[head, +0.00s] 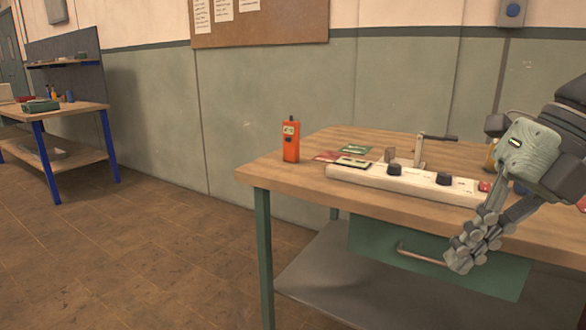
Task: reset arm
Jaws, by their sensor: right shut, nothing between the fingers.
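My right gripper (462,262) reaches in from the right edge, pointing down and to the left. Its fingers are closed together with nothing between them. The fingertips show in front of the table's front edge, over the green drawer (445,273) and near the right end of its metal handle (418,253). I cannot tell whether they touch the handle. My left gripper is not in view.
A wooden-top table (283,176) carries an orange handheld device (290,141), a white control panel (400,185) with black knobs, an upright lever (421,151) and small cards. A workbench (88,108) with blue legs stands at the far left. The floor (130,250) between is clear.

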